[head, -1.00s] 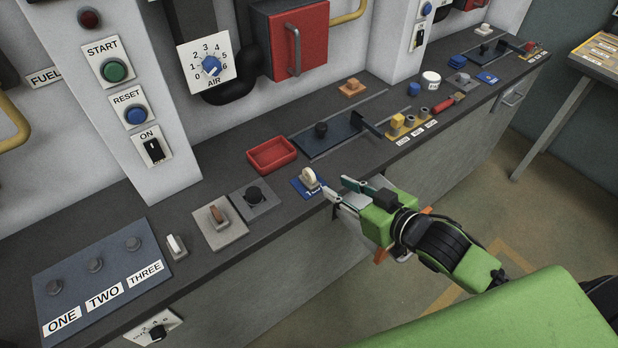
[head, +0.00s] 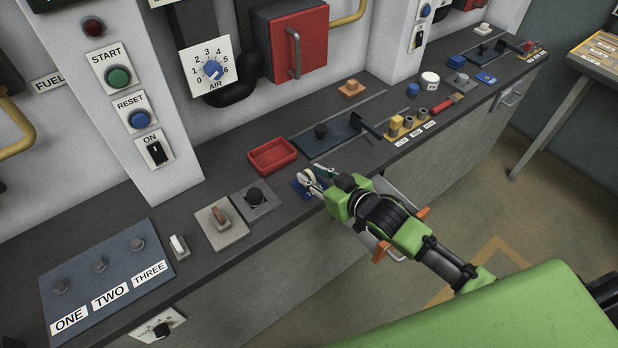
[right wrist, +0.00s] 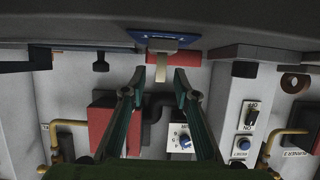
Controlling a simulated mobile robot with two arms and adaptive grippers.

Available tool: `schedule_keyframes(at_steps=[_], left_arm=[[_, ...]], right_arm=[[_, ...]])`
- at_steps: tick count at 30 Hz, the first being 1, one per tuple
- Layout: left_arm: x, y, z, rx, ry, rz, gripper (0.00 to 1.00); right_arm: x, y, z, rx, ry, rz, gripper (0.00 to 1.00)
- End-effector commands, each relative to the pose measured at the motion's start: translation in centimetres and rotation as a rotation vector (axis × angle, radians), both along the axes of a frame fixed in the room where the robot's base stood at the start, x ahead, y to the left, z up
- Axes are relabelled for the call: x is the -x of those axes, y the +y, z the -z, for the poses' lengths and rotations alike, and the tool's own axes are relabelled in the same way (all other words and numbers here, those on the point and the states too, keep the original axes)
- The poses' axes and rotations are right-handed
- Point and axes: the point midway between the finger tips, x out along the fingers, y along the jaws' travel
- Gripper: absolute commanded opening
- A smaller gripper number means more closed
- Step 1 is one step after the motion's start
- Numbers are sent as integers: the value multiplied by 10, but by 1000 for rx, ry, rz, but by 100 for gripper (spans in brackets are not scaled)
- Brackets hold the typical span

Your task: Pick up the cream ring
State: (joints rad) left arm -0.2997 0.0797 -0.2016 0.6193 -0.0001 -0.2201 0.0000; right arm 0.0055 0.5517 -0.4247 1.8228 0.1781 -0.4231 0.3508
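The cream ring (head: 307,175) stands upright on a small blue plate (head: 299,187) near the bench's front edge. In the right wrist view, the ring (right wrist: 160,69) shows edge-on between the fingertip lines, a little beyond the tips, with a gap on each side. My right gripper (head: 318,175) is open, with its fingers reaching in from the front right and partly covering the ring in the head view. It also shows open in the right wrist view (right wrist: 160,76). Whether the fingers touch the ring cannot be told. My left gripper is not in view.
A red tray (head: 272,155) sits just behind the ring. A grey block with a black knob (head: 256,201) stands to its left. A dark slide panel (head: 330,137) and a yellow block (head: 396,122) lie to the right. Bare bench shows between these.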

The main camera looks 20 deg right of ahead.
Motion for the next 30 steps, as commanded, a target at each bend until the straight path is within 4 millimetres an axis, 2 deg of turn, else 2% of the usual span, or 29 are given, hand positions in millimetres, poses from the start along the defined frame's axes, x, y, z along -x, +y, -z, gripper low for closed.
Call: schedule_keyframes(at_steps=[9,11,12,13,24,30], left_arm=[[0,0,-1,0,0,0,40],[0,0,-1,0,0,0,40],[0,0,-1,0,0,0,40],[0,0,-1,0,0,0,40],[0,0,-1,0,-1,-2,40],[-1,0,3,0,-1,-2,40]], right_arm=[[-4,2,3,1,1,0,28],[-4,2,3,1,1,0,15],[-4,2,3,1,1,0,4],[-4,2,3,1,1,0,0],[-4,2,2,1,0,0,0],[-5,2,-7,2,-3,-1,0]])
